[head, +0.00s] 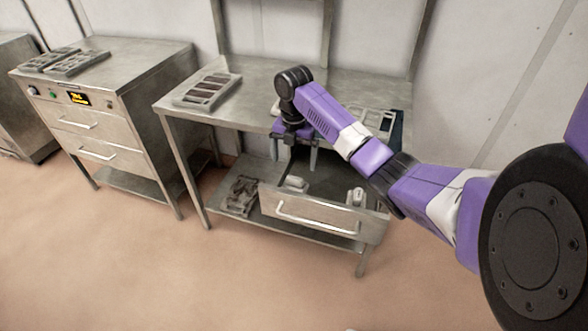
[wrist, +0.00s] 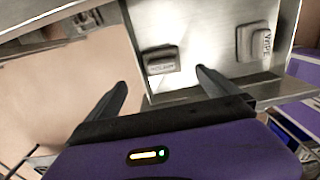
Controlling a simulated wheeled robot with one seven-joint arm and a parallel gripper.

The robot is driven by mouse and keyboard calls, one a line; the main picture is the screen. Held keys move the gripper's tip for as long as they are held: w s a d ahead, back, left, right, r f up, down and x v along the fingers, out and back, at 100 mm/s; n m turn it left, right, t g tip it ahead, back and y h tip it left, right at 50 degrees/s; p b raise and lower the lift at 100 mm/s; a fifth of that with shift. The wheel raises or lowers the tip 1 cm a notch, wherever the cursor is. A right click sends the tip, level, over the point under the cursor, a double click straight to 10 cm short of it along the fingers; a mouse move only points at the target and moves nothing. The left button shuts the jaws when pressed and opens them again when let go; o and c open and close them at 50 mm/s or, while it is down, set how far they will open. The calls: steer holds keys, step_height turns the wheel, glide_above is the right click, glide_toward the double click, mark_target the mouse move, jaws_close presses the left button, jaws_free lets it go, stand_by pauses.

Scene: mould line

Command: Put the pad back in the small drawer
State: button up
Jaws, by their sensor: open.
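The small drawer (head: 318,211) is pulled out under the middle table, its handle facing the front. Two small grey blocks lie in it, one at the left (head: 295,185) and one at the right (head: 356,197). In the wrist view one block (wrist: 160,61) has a label I cannot read surely, and the other (wrist: 254,42) reads "WIPE". I cannot tell which is the pad. My gripper (head: 298,155) points down above the drawer, below the tabletop's front edge. In the wrist view my gripper (wrist: 162,84) is open, with nothing between its fingers; the first block lies just beyond the fingertips.
The steel table (head: 259,84) bears a tray with dark bars (head: 208,89) at the left and a light frame at the right, partly behind my arm. Dark pieces (head: 241,195) lie on the lower shelf. A drawer cabinet (head: 120,75) stands at the left. The front floor is clear.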

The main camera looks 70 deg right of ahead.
step_height(320, 180, up, 7)
steer(key=shift+r+p, duration=0.2)
steer(key=shift+p, duration=0.2)
stand_by(0.4)
